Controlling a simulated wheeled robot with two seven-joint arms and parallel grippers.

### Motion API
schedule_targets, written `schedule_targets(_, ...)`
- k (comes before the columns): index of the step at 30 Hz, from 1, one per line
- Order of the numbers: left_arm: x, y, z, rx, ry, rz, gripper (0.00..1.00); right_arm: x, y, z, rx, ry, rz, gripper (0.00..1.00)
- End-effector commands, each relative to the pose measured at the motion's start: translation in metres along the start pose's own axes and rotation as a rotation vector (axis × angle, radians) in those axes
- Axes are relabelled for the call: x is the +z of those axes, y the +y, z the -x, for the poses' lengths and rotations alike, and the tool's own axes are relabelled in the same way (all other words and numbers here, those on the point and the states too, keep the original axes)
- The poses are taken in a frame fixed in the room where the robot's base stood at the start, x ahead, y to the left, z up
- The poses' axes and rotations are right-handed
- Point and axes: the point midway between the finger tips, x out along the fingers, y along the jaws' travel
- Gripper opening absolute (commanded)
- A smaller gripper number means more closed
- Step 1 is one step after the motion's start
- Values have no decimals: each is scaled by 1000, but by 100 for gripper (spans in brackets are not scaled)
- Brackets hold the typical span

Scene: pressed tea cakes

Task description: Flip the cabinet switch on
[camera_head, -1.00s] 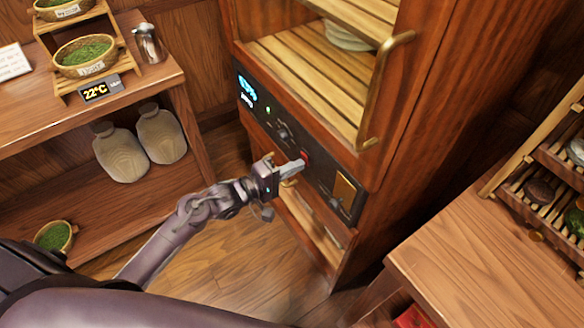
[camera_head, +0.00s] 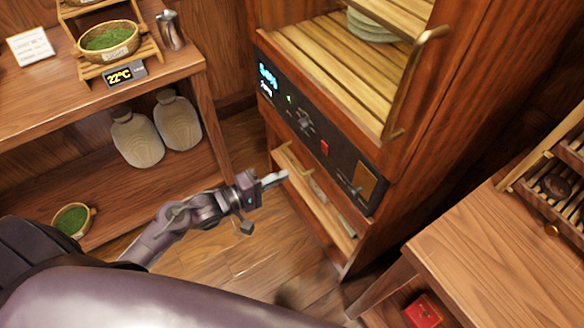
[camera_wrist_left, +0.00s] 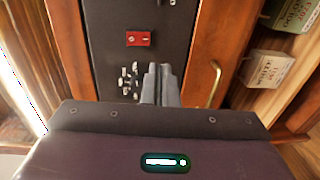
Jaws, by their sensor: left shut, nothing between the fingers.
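The cabinet (camera_head: 405,150) stands right of centre with a dark control panel (camera_head: 345,165) across its front. The red switch (camera_head: 324,147) sits on the panel, right of a dial (camera_head: 305,122). The switch also shows in the left wrist view (camera_wrist_left: 138,39), unobstructed, with white marks on its face; I cannot tell which side is pressed. My right gripper is out of view.
A brass door handle (camera_head: 413,80) juts out above the panel. A slatted drawer (camera_head: 315,200) lies below it. A shelf table (camera_head: 100,95) with baskets and jars stands left, a wooden table (camera_head: 490,250) right. Bare floor lies between.

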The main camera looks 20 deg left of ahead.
Motion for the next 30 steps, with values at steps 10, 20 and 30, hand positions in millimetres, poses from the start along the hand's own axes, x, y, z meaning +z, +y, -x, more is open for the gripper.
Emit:
schedule_targets(10,0,-6,30,0,0,-1,0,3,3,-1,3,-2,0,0)
schedule_targets(20,0,-6,30,0,0,-1,0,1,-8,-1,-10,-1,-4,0)
schedule_targets(30,-6,-33,33,-54,42,-47,0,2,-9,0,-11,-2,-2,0)
